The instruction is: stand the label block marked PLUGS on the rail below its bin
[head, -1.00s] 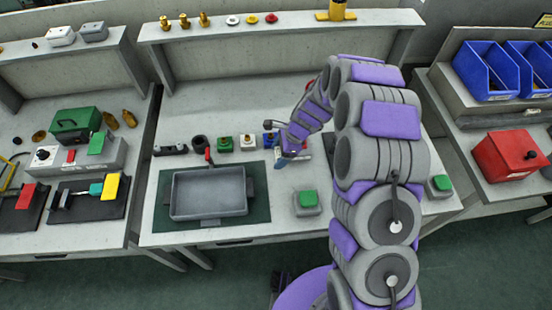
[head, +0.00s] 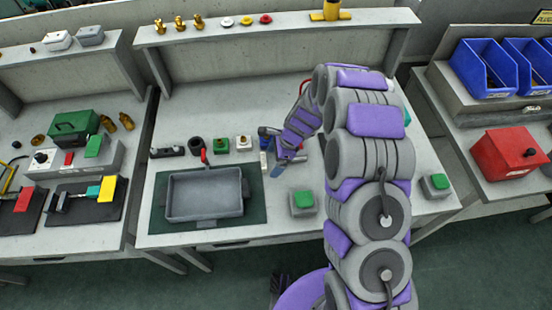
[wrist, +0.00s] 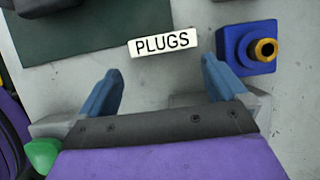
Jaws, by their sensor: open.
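The label block marked PLUGS (wrist: 163,43) is white with black letters and lies on the grey bench in the wrist view, slightly tilted in the picture. In the head view it shows only as a small pale strip (head: 263,161). My gripper (wrist: 163,70) is open and empty, its blue fingers apart, with the block just beyond the fingertips and between their lines. In the head view my gripper (head: 278,170) is low over the bench. Blue bins (head: 487,68) stand on a grey stand at the right; the rail along the stand's front (head: 500,112) is small and its labels are unreadable.
A blue fitting with a brass ring (wrist: 248,48) stands close to the block's right. A grey tray (head: 205,213) on a dark green mat (head: 257,205) is to the left. A green-topped block (head: 303,203) is near the front. A red box (head: 510,153) stands below the bins.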

